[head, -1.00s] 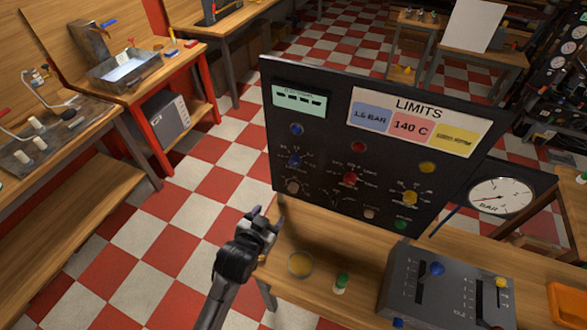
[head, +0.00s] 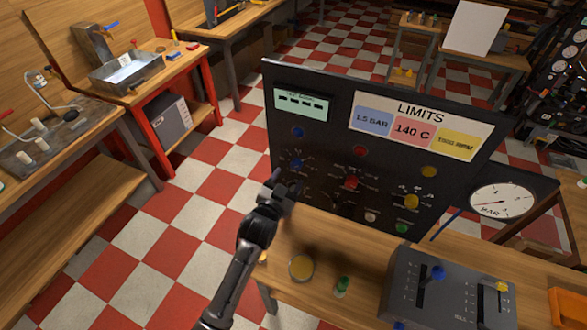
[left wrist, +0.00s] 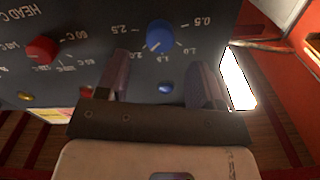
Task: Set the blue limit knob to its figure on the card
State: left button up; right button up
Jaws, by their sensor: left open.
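My left gripper (head: 284,180) is open and empty, just in front of the panel near the knob. In the left wrist view its fingers (left wrist: 161,62) are apart, short of the knob. My right gripper is not in view.
A blue lamp (head: 297,132) sits above the knob, red (head: 351,182) and yellow (head: 411,201) knobs to the right. A grey slider box (head: 440,290), a yellow disc (head: 301,267) and a green-topped piece (head: 342,286) stand on the bench. A gauge (head: 501,201) stands at right.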

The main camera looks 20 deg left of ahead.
aim_at(295, 167)
pick_arm(q)
jog(key=shift+w+d, duration=0.1)
jog(key=shift+w, duration=2.25)
jog(key=shift+c, duration=0.2)
jog(key=c, duration=0.9)
